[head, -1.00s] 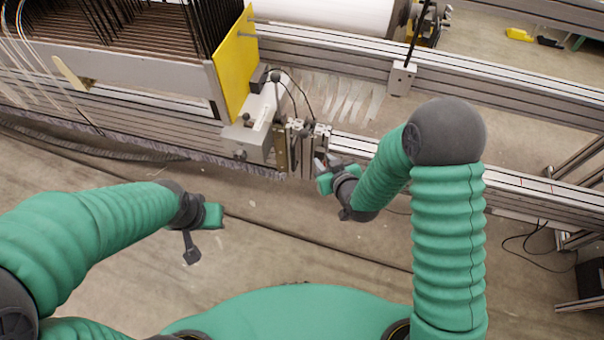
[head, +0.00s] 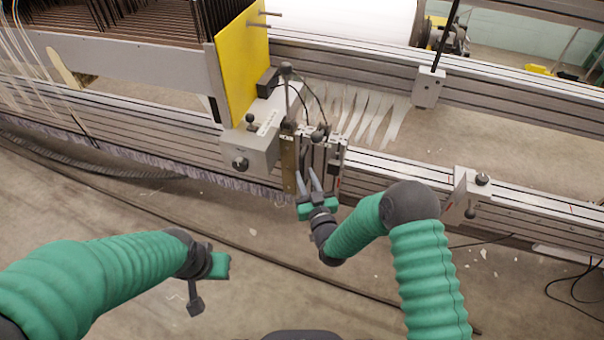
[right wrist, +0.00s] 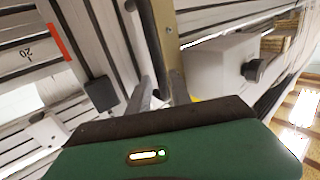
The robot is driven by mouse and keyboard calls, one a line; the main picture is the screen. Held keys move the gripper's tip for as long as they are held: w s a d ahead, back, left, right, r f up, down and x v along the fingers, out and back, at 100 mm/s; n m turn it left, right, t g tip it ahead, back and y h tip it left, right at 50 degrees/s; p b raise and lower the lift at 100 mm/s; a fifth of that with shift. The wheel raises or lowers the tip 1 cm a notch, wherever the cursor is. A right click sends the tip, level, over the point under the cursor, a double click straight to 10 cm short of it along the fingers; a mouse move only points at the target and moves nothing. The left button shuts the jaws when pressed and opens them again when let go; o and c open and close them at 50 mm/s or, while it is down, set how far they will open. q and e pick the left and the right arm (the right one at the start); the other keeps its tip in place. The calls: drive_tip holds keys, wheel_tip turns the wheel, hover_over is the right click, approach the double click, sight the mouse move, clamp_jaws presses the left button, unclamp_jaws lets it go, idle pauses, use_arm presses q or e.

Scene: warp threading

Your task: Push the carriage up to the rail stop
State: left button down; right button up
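The carriage (head: 331,158) is a metal block with upright plates and a brass-coloured strip, on the front rail. It stands right beside a grey box with a knob. The rail stop (head: 460,196) is a grey clamp with a black knob, further right on the same rail, with bare rail between. My right gripper (head: 308,184) is at the carriage's front. In the right wrist view its fingers (right wrist: 161,92) stand either side of a dark handle bar (right wrist: 147,42) and look closed on it. My left gripper (head: 208,264) hangs away from the rail, its finger gap unclear.
The grey box (head: 250,152) and yellow plate (head: 241,65) stand left of the carriage. A rear rail (head: 530,92) carries another grey clamp (head: 428,88). White strips (head: 370,112) hang between the rails. A dark cable (head: 270,258) lies on the floor.

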sight(303, 170)
drive_tip(key=b+x, duration=0.1)
drive_tip(key=x, duration=0.3)
drive_tip(key=shift+w, duration=0.25)
clamp_jaws()
drive_tip(key=shift+f, duration=0.15)
idle(1.0)
